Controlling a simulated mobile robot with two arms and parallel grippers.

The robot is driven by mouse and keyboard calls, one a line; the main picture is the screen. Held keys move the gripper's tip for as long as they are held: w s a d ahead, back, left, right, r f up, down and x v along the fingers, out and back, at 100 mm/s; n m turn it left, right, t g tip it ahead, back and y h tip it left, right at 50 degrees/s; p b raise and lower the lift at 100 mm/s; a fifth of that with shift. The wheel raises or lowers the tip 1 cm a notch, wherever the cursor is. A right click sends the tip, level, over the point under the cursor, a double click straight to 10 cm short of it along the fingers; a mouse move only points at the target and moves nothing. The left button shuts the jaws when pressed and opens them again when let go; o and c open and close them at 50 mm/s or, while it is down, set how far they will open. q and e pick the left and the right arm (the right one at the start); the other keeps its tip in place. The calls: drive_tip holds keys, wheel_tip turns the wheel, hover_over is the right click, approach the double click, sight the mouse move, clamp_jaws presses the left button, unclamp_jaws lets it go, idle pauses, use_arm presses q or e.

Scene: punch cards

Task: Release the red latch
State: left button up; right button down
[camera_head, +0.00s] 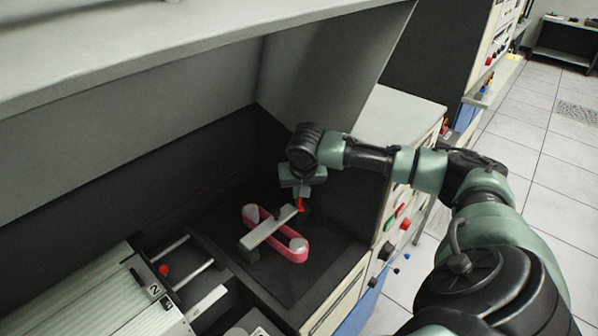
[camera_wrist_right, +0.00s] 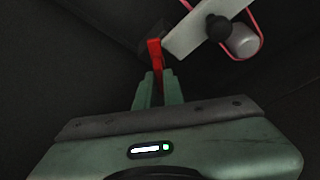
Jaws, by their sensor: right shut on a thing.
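The red latch (camera_head: 301,205) sits at the right end of a pale bar inside the dark recess of the machine. In the right wrist view the red latch (camera_wrist_right: 155,52) stands at the tips of my right gripper (camera_wrist_right: 158,88), whose two green fingers are close together on it. In the head view my right gripper (camera_head: 302,190) points down at the latch from above, and its fingertips are small and partly hidden. My left gripper is not in view.
A pale bar (camera_head: 268,228) crosses a pink belt loop (camera_head: 292,254) around metal rollers on the recess floor. A ribbed card unit (camera_head: 110,295) with a red knob (camera_head: 164,270) lies to the left. A sloped grey panel overhangs the recess.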

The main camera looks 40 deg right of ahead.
sight(302, 209)
idle(0.3)
drive_tip(key=c, duration=1.5)
unclamp_jaws()
drive_tip(key=shift+r, duration=0.1)
drive_tip(key=shift+s+a+r, duration=0.1)
drive_tip(key=shift+s+r, duration=0.05)
drive_tip(key=shift+r, duration=0.2)
drive_tip(key=b+v, duration=0.2)
drive_tip(key=v, duration=0.5)
